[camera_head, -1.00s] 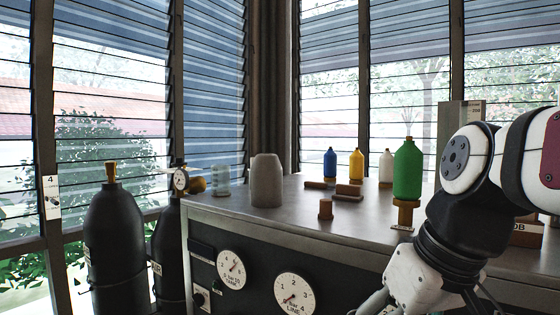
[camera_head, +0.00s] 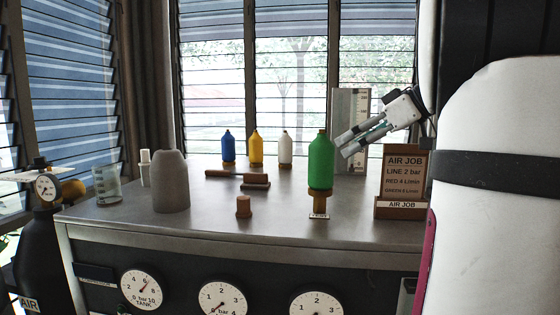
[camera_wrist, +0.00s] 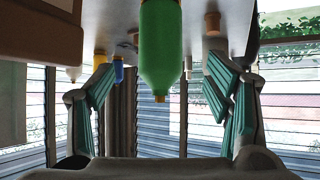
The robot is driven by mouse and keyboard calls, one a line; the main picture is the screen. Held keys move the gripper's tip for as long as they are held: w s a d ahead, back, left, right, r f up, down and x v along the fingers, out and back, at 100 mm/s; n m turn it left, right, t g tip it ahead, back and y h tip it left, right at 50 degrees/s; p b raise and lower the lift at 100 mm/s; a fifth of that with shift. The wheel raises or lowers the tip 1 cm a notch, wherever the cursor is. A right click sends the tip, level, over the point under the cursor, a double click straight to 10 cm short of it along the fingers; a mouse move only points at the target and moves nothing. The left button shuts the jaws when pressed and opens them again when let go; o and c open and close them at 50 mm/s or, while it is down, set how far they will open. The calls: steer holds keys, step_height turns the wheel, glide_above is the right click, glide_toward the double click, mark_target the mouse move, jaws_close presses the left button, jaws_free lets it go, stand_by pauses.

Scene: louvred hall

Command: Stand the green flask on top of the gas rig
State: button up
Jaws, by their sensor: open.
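The stand is on the grey top of the gauge-fronted cabinet, which looks like the gas rig (camera_head: 275,222). My gripper (camera_head: 345,146) is just right of the flask in the head view, fingers pointing left toward it. In the wrist view, which looks upside down, the flask (camera_wrist: 160,45) shows between the spread, empty fingers. I cannot tell how far the fingers reach beside it.
Blue (camera_head: 228,147), yellow (camera_head: 256,148) and white (camera_head: 285,148) bottles stand behind. A grey rounded block (camera_head: 171,182), a glass beaker (camera_head: 106,185) and a small brown plug (camera_head: 244,206) are left. An AIR JOB sign (camera_head: 403,177) stands close right of the flask.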

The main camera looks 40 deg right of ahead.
mark_target(322, 162)
steer(key=shift+b+x, duration=3)
steer(key=shift+x, duration=2)
steer(key=shift+a, duration=0.1)
steer(key=shift+c, duration=0.6)
jaws_close()
